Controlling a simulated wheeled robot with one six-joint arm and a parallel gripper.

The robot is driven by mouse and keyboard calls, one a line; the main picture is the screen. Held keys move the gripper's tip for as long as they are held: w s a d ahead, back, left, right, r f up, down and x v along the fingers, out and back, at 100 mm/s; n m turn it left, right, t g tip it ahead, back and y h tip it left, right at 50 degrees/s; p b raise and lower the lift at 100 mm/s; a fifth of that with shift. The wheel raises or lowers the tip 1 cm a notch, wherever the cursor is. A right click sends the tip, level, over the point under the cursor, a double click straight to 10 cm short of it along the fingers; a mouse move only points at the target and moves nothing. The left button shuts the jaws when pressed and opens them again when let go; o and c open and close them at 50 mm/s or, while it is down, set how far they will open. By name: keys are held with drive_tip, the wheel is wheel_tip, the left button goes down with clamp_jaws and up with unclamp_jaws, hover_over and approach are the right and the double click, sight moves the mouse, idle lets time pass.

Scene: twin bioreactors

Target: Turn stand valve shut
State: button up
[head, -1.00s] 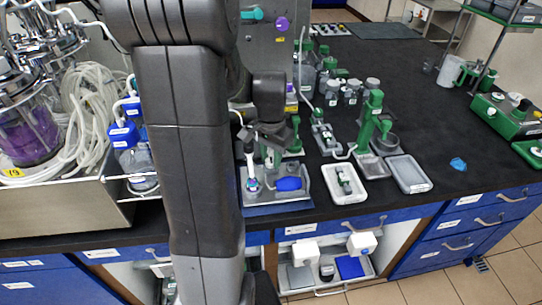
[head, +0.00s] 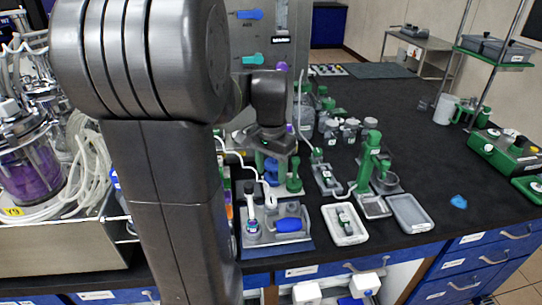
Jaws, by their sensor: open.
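My gripper (head: 268,147) hangs at the end of my dark arm, above the rear of the bench work area. It is open and appears empty; its fingertips are small and dark. Below it stand green and blue fittings (head: 272,172) on a stand, with a white tube beside them. In front is a grey tray (head: 262,240) with a blue handle-like piece (head: 290,225) and a small bottle (head: 253,228). A green stand (head: 370,160) is to the right. I cannot tell which part is the stand valve or how it is turned.
A panel behind carries a blue knob (head: 250,14), a teal knob (head: 253,59) and a purple knob (head: 281,67). A white tray (head: 344,238) and a grey tray (head: 410,214) lie near the bench edge. My arm hides part of the left.

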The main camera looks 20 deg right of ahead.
sight(271, 200)
wheel_tip(271, 200, up, 4)
drive_tip(key=shift+f, duration=0.1)
idle(0.5)
wheel_tip(271, 200, down, 14)
drive_tip(key=shift+r+b, duration=0.1)
drive_tip(key=shift+b, duration=0.2)
idle(0.5)
